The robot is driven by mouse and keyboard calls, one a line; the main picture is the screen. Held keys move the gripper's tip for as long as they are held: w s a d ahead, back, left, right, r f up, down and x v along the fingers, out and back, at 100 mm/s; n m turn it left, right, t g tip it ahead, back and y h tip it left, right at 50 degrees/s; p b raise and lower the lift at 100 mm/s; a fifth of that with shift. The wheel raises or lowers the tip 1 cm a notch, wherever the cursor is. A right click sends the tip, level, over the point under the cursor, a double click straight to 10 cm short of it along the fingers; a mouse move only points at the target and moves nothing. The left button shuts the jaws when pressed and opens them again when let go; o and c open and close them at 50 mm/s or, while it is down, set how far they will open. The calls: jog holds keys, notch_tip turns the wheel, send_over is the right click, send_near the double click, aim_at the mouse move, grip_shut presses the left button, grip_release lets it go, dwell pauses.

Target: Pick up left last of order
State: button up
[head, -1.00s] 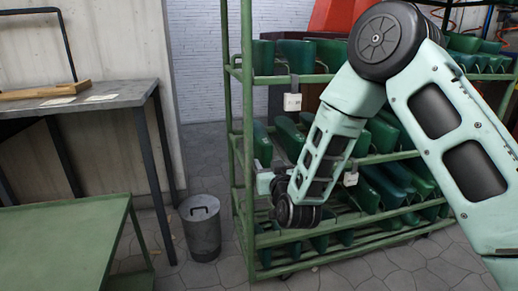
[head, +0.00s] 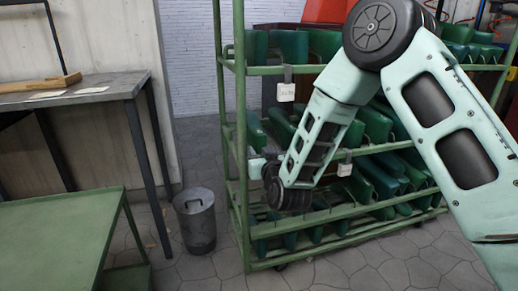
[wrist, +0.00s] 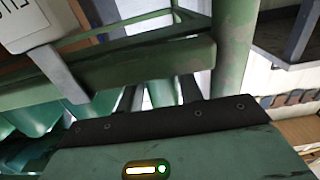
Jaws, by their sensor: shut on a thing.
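Dark green lasts (head: 376,126) stand in rows on the shelves of a green metal rack. My gripper (head: 257,163) is at the left end of the rack's middle level, below the upper tag. It is shut on a green last (head: 255,129), which appears just above it, close to the left post. The fingers and the grip itself are too small to make out in the head view.
White tags hang on the rack rails (head: 286,92). The rack's left post (head: 241,130) is close beside my gripper. A grey bin (head: 196,220) stands left of the rack. A green table (head: 55,235) and a grey workbench (head: 75,95) are at the left. Floor between is clear.

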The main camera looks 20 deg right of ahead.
aim_at(262, 142)
jog(key=shift+r, duration=0.65)
notch_tip(262, 142, up, 2)
jog(key=shift+r+p, duration=0.2)
jog(key=shift+p, duration=0.9)
jog(key=s+p, duration=0.1)
jog(key=s, duration=1.1)
jog(key=shift+p, duration=0.4)
jog(key=shift+s+p, duration=0.1)
jog(key=shift+p, duration=0.6)
